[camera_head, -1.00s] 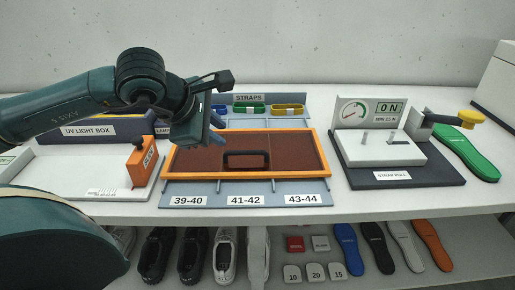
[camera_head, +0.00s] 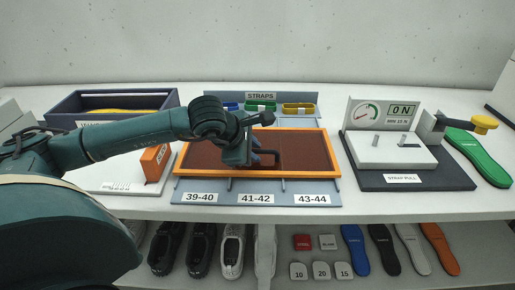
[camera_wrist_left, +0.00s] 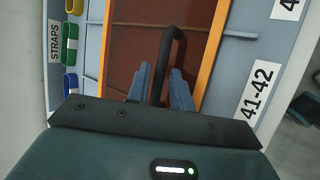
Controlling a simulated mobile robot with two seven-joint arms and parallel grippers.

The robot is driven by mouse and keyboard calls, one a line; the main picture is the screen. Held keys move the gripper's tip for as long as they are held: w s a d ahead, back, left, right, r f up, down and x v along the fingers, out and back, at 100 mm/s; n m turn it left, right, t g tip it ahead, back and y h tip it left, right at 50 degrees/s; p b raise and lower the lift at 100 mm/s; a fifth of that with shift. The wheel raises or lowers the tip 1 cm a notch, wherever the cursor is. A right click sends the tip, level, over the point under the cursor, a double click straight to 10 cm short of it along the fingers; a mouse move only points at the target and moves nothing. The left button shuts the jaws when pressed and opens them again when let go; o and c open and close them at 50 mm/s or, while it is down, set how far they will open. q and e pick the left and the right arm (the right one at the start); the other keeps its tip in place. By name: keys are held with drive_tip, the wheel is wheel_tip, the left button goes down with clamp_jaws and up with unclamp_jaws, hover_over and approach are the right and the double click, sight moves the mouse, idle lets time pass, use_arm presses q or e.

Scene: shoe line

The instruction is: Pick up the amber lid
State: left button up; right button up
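The amber lid is a brown see-through panel with an orange frame (camera_head: 310,178) and a black handle (camera_head: 268,166). It lies flat over the tray on the bench, and the wrist view also shows its panel (camera_wrist_left: 130,45). My left gripper (camera_head: 256,158) is down at the left part of the handle. In the left wrist view, its two blue-grey fingers (camera_wrist_left: 160,85) stand on either side of the handle bar (camera_wrist_left: 163,62), with small gaps showing, so it looks open around the bar. My right gripper is not in view.
Behind the lid are coloured straps (camera_head: 260,106). An orange block (camera_head: 156,162) stands left of it, and the strap-pull gauge stand (camera_head: 400,178) is right. Size labels (camera_head: 256,198) line the front. A lower shelf holds shoes and insoles.

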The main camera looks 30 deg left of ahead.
use_arm(q)
drive_tip(key=shift+c, duration=0.2)
clamp_jaws()
idle(1.1)
